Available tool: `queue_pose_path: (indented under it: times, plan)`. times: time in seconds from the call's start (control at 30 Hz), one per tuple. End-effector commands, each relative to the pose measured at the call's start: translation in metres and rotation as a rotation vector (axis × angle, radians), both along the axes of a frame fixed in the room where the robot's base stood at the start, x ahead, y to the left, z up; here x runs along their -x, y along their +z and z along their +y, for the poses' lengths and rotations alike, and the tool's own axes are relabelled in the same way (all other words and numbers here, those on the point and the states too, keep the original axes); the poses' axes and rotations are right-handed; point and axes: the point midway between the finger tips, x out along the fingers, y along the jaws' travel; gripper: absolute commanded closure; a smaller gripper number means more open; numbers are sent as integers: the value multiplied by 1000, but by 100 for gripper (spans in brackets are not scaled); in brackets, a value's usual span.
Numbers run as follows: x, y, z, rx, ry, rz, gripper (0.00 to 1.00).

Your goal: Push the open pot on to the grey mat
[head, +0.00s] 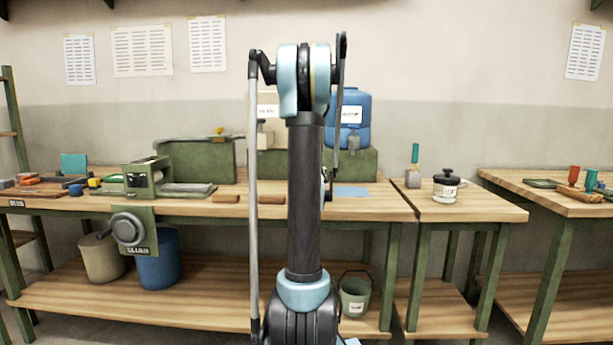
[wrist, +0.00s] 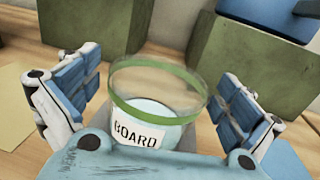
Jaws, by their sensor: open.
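The open pot (wrist: 158,100) is in the wrist view, a clear round vessel with a green band, pale blue contents or base, and a label reading BOARD. It stands between the spread fingers of my gripper (wrist: 158,88), which is open, with a gap visible to the finger on each side. A grey patch (wrist: 206,134), apparently the grey mat, shows beside and behind the pot. Most of it is hidden by the pot and my gripper, so I cannot tell how much of the pot rests on it. In the head view my arm hides the pot.
Green blocks (wrist: 257,65) stand behind the pot, with a wooden gap between them. A yellowish sheet (wrist: 18,105) lies left and a blue sheet (wrist: 282,162) lies right; the blue sheet also shows on the bench (head: 351,191). A vise (head: 140,190) stands farther left.

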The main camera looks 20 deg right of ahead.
Motion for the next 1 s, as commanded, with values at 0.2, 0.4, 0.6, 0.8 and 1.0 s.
queue_pose_path:
  times: [0.2,0.4,0.6,0.8,1.0]
  plan:
    - [0,0,-1,0,-1,0,0]
    - [1,12,-1,0,-1,0,0]
    - [1,40,0,0,-1,1,0]
    - [1,70,0,1,-1,1,0]
    - [1,90,-1,0,-2,2,0]
